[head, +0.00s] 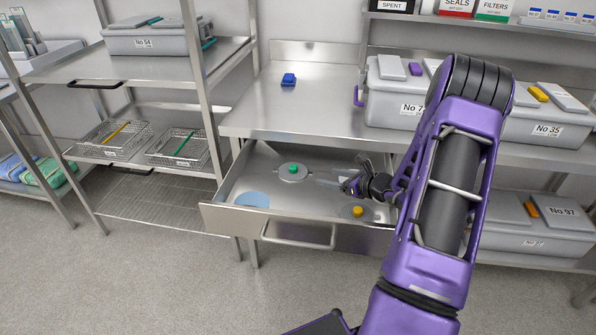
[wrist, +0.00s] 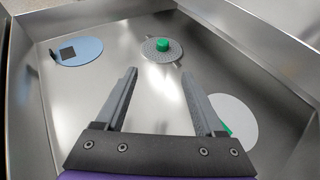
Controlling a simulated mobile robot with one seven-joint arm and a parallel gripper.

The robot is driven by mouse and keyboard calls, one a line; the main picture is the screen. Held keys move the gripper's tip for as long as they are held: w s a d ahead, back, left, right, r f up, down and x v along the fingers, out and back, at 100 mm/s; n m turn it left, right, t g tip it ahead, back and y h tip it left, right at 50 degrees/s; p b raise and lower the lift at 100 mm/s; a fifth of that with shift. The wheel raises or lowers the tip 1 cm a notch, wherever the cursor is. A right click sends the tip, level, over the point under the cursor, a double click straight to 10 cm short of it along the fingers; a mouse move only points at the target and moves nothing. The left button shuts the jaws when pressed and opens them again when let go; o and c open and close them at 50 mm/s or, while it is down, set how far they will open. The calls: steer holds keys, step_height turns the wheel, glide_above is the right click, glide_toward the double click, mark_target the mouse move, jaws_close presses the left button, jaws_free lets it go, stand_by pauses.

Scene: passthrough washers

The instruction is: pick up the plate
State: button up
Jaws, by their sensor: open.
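An open drawer (head: 300,212) holds several flat round discs; I cannot tell which is the plate. A perforated grey disc (head: 284,176) with a green knob lies near the back, also in the wrist view (wrist: 150,52). A grey disc with a yellow knob (head: 357,211) lies front right. A pale disc (wrist: 236,112) lies right of my fingers, partly hidden, with a green bit beside the finger. My gripper (head: 345,184) is open and empty above the drawer floor (wrist: 165,105).
The steel worktop (head: 315,115) overhangs the drawer's back and carries a small blue block (head: 288,80). Grey bins (head: 392,100) stand to the right. A rack with wire baskets (head: 112,140) stands left. The drawer walls (wrist: 22,110) surround the discs.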

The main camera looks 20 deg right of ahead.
glide_toward(295, 168)
steer(key=x, duration=0.2)
steer(key=b+x, duration=0.1)
steer(key=x, duration=0.1)
steer(key=shift+s+a+f, duration=0.25)
steer(key=shift+w+d+r+x, duration=0.1)
steer(key=shift+d+r+x, duration=0.05)
steer(key=shift+x, duration=1.3)
steer(key=shift+w+d+r+x, duration=0.1)
steer(key=shift+x, duration=1.35)
jaws_close()
